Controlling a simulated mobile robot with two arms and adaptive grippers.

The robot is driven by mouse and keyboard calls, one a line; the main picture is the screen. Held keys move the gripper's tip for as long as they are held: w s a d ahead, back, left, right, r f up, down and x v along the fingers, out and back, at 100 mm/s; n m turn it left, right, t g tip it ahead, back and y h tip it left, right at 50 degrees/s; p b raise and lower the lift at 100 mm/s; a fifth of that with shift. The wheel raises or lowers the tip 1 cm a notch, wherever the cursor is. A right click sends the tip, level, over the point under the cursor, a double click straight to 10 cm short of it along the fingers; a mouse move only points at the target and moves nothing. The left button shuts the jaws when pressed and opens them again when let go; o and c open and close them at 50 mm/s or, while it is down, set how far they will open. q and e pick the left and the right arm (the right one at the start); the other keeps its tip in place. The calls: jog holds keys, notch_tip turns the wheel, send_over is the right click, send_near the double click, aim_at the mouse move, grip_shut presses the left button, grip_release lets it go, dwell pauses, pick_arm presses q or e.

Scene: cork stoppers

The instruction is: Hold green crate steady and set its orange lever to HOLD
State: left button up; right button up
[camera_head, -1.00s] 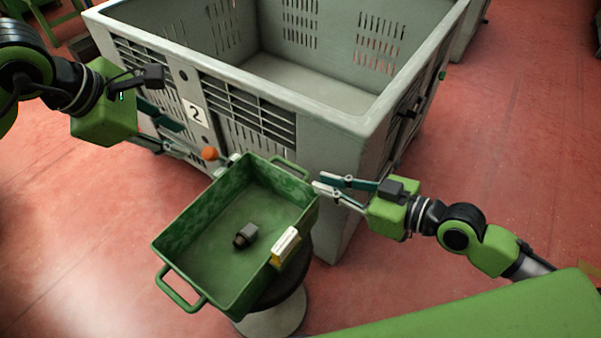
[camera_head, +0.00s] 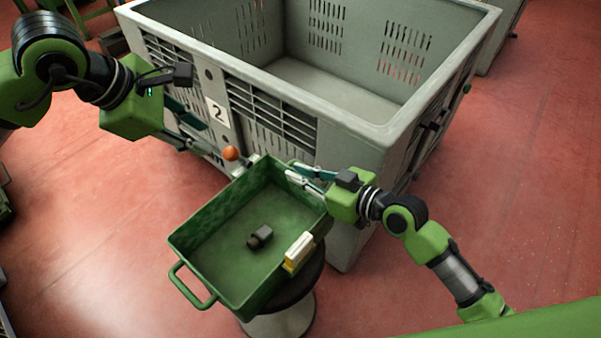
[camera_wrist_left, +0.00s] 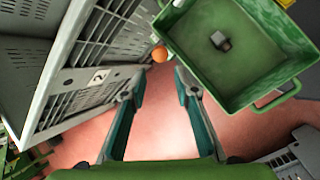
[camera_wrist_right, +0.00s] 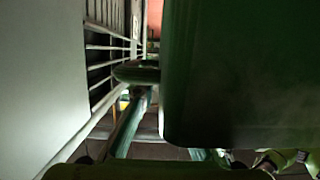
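The green crate (camera_head: 205,285) rests on a round stool; its far right end is by my right gripper. An orange ball knob (camera_head: 231,153) tops the lever at the crate's far left side; the knob also shows in the left wrist view (camera_wrist_left: 160,54). Any HOLD marking is unreadable. My left gripper (camera_head: 213,142) is open and empty, with the knob just beyond its fingertips. My right gripper (camera_head: 291,169) is open at the crate's far handle; in the right wrist view the crate wall (camera_wrist_right: 235,80) hides much of one finger, and contact is unclear.
A large grey bin (camera_head: 345,130) marked 2 stands close behind the crate, leaving a narrow gap. A small dark block (camera_head: 260,237) lies inside the crate. A pale yellow-and-white piece (camera_head: 299,250) sits on its right rim. The red floor at left is open.

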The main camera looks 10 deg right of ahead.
pick_arm(q)
grip_shut()
jog(key=w+a+f+m+g+h, duration=0.1)
jog(key=w+a+f+m+h, duration=0.1)
jog(key=a+f+h, duration=0.3)
jog(key=w+a+f+m+g+h, duration=0.1)
jog(key=a+f+m+h, duration=0.3)
jog(key=a, duration=0.4)
jog(key=shift+w+a+f+h, duration=0.35)
jog(key=shift+w+f+h, duration=0.5)
jog(key=shift+h, duration=0.25)
jog(key=shift+s, duration=0.1)
